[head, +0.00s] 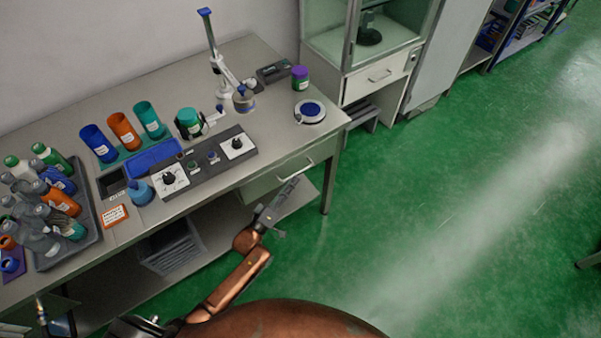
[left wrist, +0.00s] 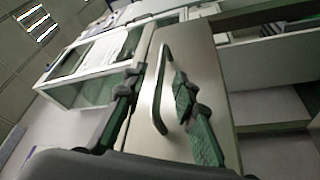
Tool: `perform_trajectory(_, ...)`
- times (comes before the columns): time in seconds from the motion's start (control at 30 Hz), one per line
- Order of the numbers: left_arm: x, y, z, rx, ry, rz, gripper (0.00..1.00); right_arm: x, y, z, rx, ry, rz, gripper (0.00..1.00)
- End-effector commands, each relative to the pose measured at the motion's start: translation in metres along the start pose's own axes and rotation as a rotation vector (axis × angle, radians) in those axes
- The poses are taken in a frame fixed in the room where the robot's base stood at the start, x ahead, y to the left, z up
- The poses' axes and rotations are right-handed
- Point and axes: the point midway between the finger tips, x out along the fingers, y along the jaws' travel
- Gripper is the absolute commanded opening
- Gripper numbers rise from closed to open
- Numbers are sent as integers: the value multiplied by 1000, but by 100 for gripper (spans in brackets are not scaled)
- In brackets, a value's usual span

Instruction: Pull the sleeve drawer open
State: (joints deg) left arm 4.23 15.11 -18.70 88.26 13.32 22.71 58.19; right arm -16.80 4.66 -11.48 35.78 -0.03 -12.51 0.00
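The sleeve drawer (head: 262,186) is under the right end of the bench, with a pale bar handle (head: 296,170). Its front looks about flush with the bench. My left gripper (head: 288,186) is just in front of the drawer, near the handle. In the left wrist view the drawer front (left wrist: 202,58) and the handle (left wrist: 158,100) show close up. The fingers of my left gripper (left wrist: 157,74) are apart, one on each side of the handle. I see no clear contact with it. The inside of the drawer is hidden. My right gripper is out of view.
The bench top (head: 85,110) holds several coloured tubes, a bottle rack (head: 88,241), a dark control panel (head: 205,165) and a round scale-like dish (head: 310,111). A bin (head: 172,252) stands on the lower shelf. The green floor (head: 450,210) right of the bench is clear.

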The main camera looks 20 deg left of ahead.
Motion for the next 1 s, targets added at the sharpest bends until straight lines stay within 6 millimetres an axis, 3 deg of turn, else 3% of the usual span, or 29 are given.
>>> perform_trajectory(0.03,10,0,0,0,1,3,26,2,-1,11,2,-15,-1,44)
perform_trajectory(0.17,30,-1,1,1,1,0,26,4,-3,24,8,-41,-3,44)
perform_trajectory(0.3,46,-2,1,2,-1,-1,26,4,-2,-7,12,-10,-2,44)
perform_trajectory(0.4,52,-2,1,3,-1,-2,26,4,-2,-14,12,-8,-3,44)
perform_trajectory(0.7,55,-1,0,3,-1,-3,26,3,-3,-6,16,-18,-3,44)
perform_trajectory(1.0,54,-2,1,3,-1,-3,6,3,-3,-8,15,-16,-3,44)
